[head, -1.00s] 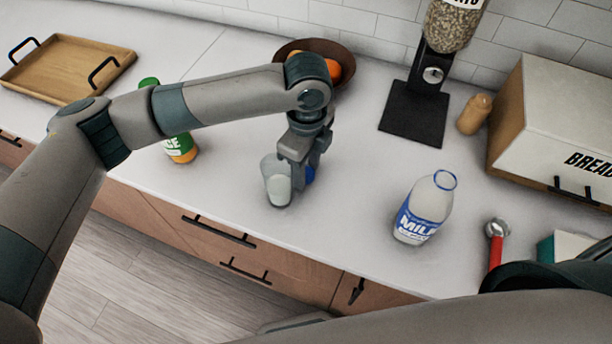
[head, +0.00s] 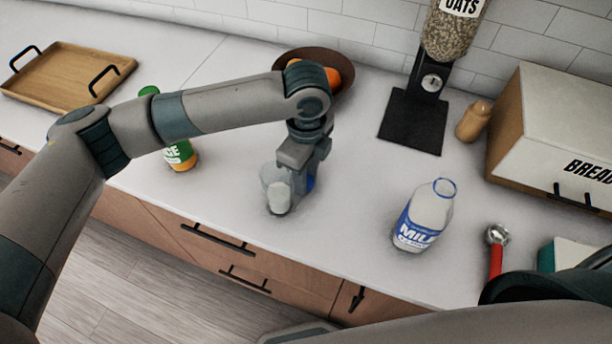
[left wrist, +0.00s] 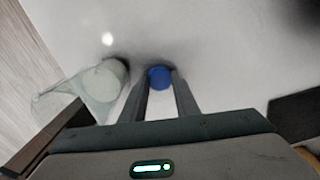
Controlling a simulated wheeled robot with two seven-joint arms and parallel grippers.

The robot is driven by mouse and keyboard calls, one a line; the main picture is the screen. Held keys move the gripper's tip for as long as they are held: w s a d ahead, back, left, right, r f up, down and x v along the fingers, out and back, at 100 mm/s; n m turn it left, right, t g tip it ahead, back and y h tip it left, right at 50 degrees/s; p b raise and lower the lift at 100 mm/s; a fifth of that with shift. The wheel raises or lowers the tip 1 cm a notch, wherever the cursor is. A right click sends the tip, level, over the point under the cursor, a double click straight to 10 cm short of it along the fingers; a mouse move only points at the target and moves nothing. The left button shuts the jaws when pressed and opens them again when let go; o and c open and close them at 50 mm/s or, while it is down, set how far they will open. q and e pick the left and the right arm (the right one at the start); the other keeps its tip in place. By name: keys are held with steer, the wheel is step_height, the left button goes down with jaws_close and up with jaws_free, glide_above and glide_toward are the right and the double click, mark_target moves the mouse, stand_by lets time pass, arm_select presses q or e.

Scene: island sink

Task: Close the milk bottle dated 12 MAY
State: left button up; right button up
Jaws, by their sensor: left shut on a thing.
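A milk bottle (head: 428,212) with a blue label stands upright on the white counter, right of centre in the head view. Its top is open, with a blue ring around the mouth and no cap on it. I cannot read a date on it. My left gripper (head: 306,184) points down at the counter, left of the bottle. In the left wrist view its fingers (left wrist: 160,90) are shut on a round blue cap (left wrist: 160,76). In the head view the cap (head: 310,183) is mostly hidden by the fingers. My right gripper is out of view.
A clear glass with pale contents (head: 276,190) stands right beside my left gripper. A juice bottle (head: 181,156), fruit bowl (head: 345,72), oats dispenser (head: 412,120), bread box (head: 560,135) and red-handled tool (head: 496,255) stand around. The counter between gripper and milk bottle is clear.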

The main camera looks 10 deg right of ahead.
arm_select(q)
steer(key=shift+r, duration=0.5)
step_height(320, 180, up, 2)
steer(key=shift+r+b, duration=0.15)
steer(key=shift+b, duration=0.6)
steer(key=s+d+r+b, duration=0.3)
steer(key=s+d+r, duration=0.4)
steer(key=s+d, duration=0.1)
steer(key=shift+s+r, duration=0.2)
steer(key=shift+r, duration=0.1)
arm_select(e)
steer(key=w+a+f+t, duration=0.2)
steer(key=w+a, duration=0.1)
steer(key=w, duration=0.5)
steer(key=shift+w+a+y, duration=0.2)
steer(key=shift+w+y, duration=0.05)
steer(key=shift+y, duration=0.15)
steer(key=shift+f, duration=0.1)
arm_select(q)
steer(key=shift+s, duration=0.1)
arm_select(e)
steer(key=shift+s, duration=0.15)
